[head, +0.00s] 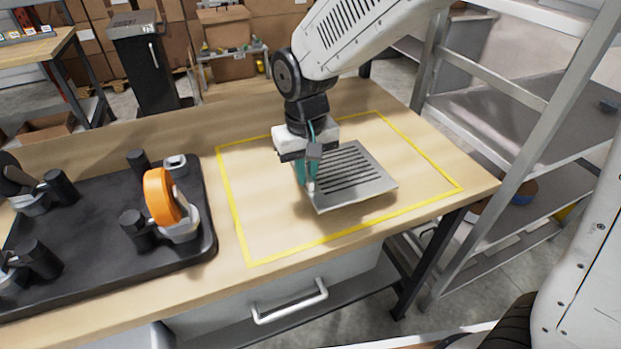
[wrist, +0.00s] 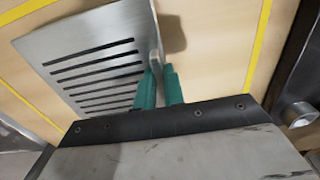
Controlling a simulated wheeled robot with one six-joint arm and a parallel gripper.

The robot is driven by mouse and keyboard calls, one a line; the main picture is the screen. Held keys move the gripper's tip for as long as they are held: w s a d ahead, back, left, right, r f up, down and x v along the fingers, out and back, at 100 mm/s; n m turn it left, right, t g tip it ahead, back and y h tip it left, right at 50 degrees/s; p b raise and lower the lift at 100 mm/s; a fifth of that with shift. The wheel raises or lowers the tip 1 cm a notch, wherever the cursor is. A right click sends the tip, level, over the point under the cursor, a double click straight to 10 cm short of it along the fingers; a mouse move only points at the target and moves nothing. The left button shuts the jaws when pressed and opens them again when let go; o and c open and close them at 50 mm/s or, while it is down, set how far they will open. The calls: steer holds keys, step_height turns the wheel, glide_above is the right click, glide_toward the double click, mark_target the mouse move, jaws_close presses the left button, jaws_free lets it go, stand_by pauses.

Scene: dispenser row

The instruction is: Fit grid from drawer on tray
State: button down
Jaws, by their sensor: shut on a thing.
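The grid (head: 352,178) is a flat grey metal plate with a row of dark slots. My gripper (head: 307,184) is shut on its left edge and holds it over the yellow-outlined area of the table. In the wrist view the green fingertips (wrist: 158,84) close on a small tab at the edge of the grid (wrist: 92,56). A shadow lies beside the plate; I cannot tell how far it is above the table. The drawer (head: 285,295) under the tabletop has a pale handle and looks shut. I cannot tell which thing is the tray the task names.
A black tray-like base (head: 95,262) at the left of the table carries black posts, grey fittings and an orange ring (head: 158,196). The yellow outline (head: 243,240) encloses mostly bare wood. A metal shelf rack (head: 490,140) stands close on the right.

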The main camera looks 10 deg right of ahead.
steer(key=shift+w+d+f, duration=0.15)
steer(key=shift+w+d, duration=0.15)
steer(key=shift+w, duration=0.25)
steer(key=shift+f, duration=1.65)
steer(key=c, duration=1.5)
jaws_free()
steer(key=shift+f, duration=0.15)
step_height(320, 180, up, 12)
